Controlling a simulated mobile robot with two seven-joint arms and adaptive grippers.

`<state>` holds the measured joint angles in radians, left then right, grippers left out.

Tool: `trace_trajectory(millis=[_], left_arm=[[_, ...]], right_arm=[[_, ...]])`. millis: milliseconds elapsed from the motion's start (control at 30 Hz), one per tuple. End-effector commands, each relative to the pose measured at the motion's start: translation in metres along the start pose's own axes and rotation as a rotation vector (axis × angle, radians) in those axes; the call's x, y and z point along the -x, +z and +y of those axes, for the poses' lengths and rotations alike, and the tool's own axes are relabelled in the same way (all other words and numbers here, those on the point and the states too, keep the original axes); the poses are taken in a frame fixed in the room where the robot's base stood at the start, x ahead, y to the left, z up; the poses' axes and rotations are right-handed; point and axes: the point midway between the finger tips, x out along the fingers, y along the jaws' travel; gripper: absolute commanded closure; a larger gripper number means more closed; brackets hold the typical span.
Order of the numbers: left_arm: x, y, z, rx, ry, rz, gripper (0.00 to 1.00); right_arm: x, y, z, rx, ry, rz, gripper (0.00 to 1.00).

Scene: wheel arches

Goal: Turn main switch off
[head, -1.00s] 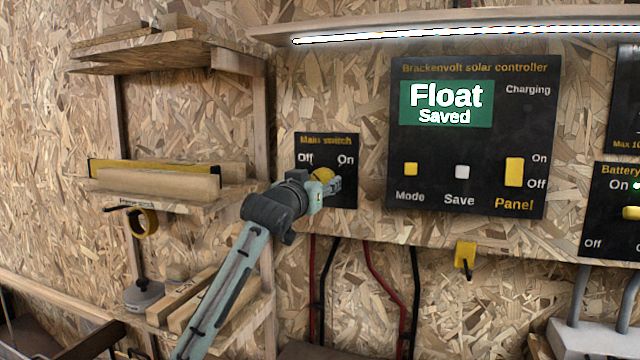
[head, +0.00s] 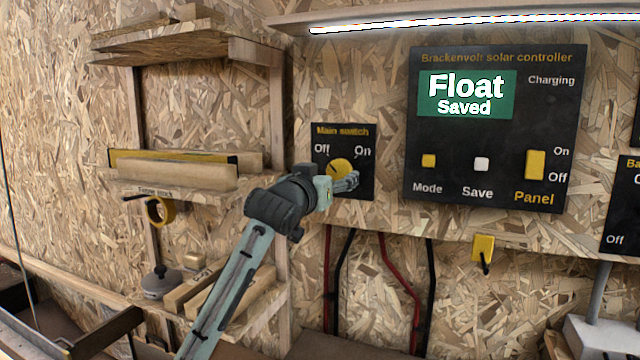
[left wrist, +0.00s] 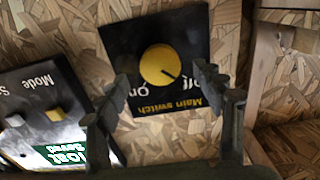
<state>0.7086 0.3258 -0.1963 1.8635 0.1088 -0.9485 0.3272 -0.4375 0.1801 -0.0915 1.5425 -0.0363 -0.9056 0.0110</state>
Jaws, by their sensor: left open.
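The main switch is a black plate (head: 328,131) with a round yellow knob (head: 341,167), labelled Off on the left and On on the right. In the left wrist view the plate is upside down, and the knob (left wrist: 160,65) shows a dark mark pointing towards the Off side. My left gripper (head: 346,183) is open and empty, in front of the plate and just below the knob. In the left wrist view its two fingers (left wrist: 172,95) stand apart, with the knob seen beyond and between them. I cannot see contact. My right gripper is not in view.
The solar controller (head: 495,130) hangs right of the switch; its screen reads Float, Saved. Wooden shelves (head: 200,190) with a spirit level and timber stand close on the left. A yellow hook (head: 483,248) and red and black cables are below. A light strip runs above.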

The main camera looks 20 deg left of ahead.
Motion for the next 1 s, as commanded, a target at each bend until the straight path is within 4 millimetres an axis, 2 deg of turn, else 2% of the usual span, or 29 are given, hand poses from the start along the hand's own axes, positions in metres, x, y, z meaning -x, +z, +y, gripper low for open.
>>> trace_trajectory(millis=[33, 200, 400, 600, 1000], left_arm=[[0.012, 0.0, 0.0, 0.0, 0.001, 0.002, 0.32], [0.048, 0.001, 0.0, -0.001, 0.0, 0.001, 0.32], [0.077, 0.0, 0.0, 0.0, 0.0, 0.001, 0.32], [0.086, 0.0, 0.0, 0.001, -0.001, -0.001, 0.32], [0.085, 0.0, 0.0, 0.001, -0.001, -0.001, 0.32]], right_arm=[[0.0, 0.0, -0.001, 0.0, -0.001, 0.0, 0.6], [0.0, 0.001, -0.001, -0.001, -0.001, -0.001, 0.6], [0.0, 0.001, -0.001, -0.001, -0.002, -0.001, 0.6], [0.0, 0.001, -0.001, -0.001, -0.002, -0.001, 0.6], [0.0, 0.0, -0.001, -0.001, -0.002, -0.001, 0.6]])
